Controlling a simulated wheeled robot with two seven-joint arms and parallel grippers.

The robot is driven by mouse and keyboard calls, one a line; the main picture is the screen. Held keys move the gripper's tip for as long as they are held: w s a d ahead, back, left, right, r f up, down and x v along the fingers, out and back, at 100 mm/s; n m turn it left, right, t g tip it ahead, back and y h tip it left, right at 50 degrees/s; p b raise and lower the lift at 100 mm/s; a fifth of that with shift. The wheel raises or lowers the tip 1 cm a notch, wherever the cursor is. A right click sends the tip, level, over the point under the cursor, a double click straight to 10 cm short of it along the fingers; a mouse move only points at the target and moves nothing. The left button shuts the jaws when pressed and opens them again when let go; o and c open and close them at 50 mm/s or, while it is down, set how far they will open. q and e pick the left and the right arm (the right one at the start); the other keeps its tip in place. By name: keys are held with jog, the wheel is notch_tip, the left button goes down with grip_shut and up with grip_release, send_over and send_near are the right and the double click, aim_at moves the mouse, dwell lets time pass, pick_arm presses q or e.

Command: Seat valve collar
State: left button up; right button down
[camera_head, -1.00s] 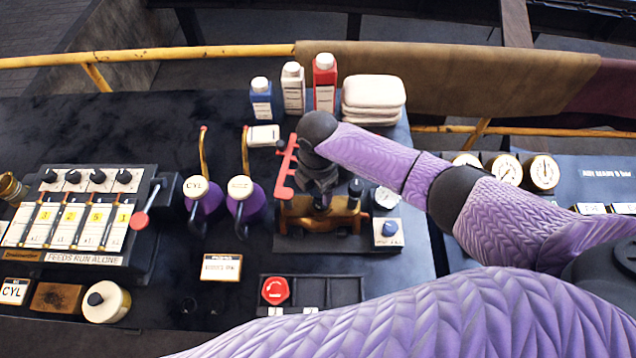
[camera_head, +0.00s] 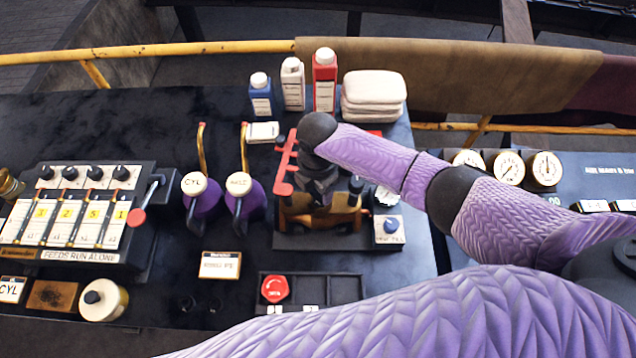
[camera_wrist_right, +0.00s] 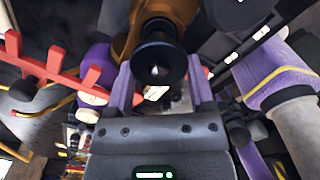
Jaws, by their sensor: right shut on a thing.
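My right gripper (camera_head: 322,190) reaches down over the bronze valve body (camera_head: 347,218), mostly hidden under my wrist in the head view. In the right wrist view its two purple fingers (camera_wrist_right: 163,85) stand either side of a black round collar (camera_wrist_right: 160,52) with a bright centre, and are shut on it. The bronze body (camera_wrist_right: 128,38) shows just behind the collar. Whether the collar touches or sits down on the valve cannot be told. The valve stands on a dark base plate (camera_head: 300,243). My left gripper is in neither current view.
A red toothed bar (camera_head: 285,165) stands close left of the gripper, and a red piece (camera_head: 375,132) shows behind my wrist. Two purple lever handles (camera_head: 240,205) stand left. Bottles (camera_head: 324,80) and folded cloths (camera_head: 373,90) are behind. A dark tray (camera_head: 345,288) with a red knob (camera_head: 275,288) is in front.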

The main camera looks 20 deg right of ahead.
jog(key=shift+f+b, duration=0.3)
jog(key=shift+f, duration=0.25)
jog(key=shift+f, duration=0.3)
grip_release()
dwell(0.4)
notch_tip(320, 180, up, 11)
jog(key=p, duration=1.1)
